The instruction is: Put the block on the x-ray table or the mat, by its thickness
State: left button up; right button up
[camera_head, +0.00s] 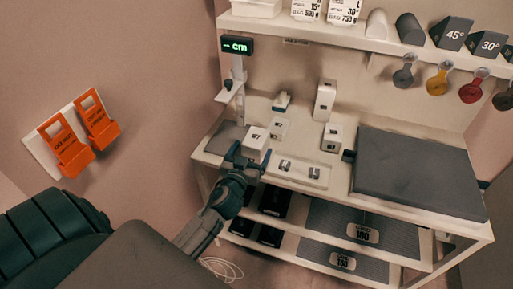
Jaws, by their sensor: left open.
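My left gripper (247,158) reaches in from the lower left. It is open at the front left of the white bench, with nothing seen between its fingers. Just behind it stands a white block with a dark number label (256,136). Another white block (332,138) stands farther right, and a taller one (325,98) stands behind it. I cannot tell which block the task means. A large dark grey pad (415,170) covers the right of the bench; I cannot tell whether it is the mat. No x-ray table can be made out for certain. My right gripper is out of view.
A measuring stand with a green "cm" display (237,46) rises at the bench's back left. A low tray (296,171) lies at the front edge. A shelf (340,37) with wedges and hanging scoops runs above. Orange clips (67,147) hang on the left wall.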

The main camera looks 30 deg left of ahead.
aim_at(256, 139)
pick_arm(q)
jog(key=shift+w+a+r+p, duration=0.1)
jog(key=shift+w+r+p, duration=0.15)
jog(key=shift+w+p, duration=0.15)
jog(key=p+x, duration=0.1)
jog(key=x, duration=0.2)
jog(key=shift+w+a, duration=0.15)
jog(key=shift+w, duration=0.1)
jog(key=shift+w+a+f+p, duration=0.1)
jog(key=shift+w+f+p, duration=0.05)
jog(key=shift+w+p, duration=0.2)
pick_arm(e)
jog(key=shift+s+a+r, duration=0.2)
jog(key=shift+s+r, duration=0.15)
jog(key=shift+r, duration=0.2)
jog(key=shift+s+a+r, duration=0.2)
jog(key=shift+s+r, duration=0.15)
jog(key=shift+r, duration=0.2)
pick_arm(q)
jog(key=c, duration=1.5)
jog(key=shift+c, duration=1.2)
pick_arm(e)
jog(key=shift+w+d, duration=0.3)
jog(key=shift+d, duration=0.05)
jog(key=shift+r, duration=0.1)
